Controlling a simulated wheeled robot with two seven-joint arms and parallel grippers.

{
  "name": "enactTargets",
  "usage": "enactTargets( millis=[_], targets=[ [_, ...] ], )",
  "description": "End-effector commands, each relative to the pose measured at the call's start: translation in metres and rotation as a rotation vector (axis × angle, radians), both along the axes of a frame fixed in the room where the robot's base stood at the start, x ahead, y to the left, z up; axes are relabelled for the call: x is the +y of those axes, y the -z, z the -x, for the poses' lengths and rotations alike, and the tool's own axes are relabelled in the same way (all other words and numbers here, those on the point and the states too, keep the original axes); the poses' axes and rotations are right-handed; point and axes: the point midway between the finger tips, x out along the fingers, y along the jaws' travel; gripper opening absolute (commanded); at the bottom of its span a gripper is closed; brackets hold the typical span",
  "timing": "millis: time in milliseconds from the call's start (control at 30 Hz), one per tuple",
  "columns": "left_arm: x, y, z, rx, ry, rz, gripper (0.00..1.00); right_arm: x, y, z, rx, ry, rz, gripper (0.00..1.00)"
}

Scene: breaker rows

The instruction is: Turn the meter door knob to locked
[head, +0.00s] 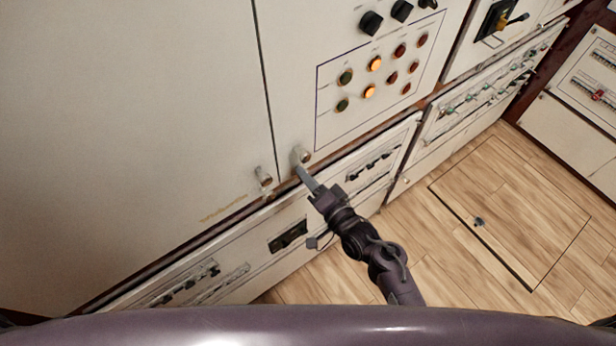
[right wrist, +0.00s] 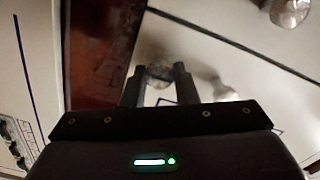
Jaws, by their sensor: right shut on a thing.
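A small round metal knob (head: 304,154) sits at the lower left corner of the cabinet door (head: 293,90) that carries the indicator lamps. My right gripper (head: 302,169) reaches up to it from below right, with its fingertips at the knob. In the right wrist view the two dark fingers are shut on the knob (right wrist: 160,72), one on each side. The fingers partly hide the knob, and I cannot tell which way it is turned. My left gripper is not in view.
A second similar knob (head: 263,176) stands just left, on the neighbouring plain door (head: 140,110). Indicator lamps (head: 375,64) and black rotary switches (head: 371,22) are above. Lower panels (head: 290,236) run beneath. The wooden floor (head: 400,240) at right is clear around a hatch (head: 515,215).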

Motion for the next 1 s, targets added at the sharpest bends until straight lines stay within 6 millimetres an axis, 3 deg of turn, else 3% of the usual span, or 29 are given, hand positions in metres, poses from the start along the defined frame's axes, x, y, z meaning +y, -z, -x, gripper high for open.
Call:
enactTargets(
  millis=[33, 67, 233, 567, 1000],
  targets=[
    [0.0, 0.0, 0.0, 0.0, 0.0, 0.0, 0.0, 0.0, 0.001, 0.0, 0.003, 0.0, 0.0, 0.04],
    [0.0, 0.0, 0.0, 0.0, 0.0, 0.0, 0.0, 0.0, 0.001, 0.0, 0.002, 0.0, -0.001, 0.28],
    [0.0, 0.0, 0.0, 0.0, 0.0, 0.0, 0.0, 0.0, 0.001, 0.0, 0.002, 0.0, 0.0, 0.48],
    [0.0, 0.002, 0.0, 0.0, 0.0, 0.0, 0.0, -0.003, 0.001, 0.004, 0.0, 0.0, 0.001, 0.48],
    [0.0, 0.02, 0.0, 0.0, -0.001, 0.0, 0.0, -0.041, 0.003, 0.057, 0.002, 0.0, 0.003, 0.48]
  ],
)
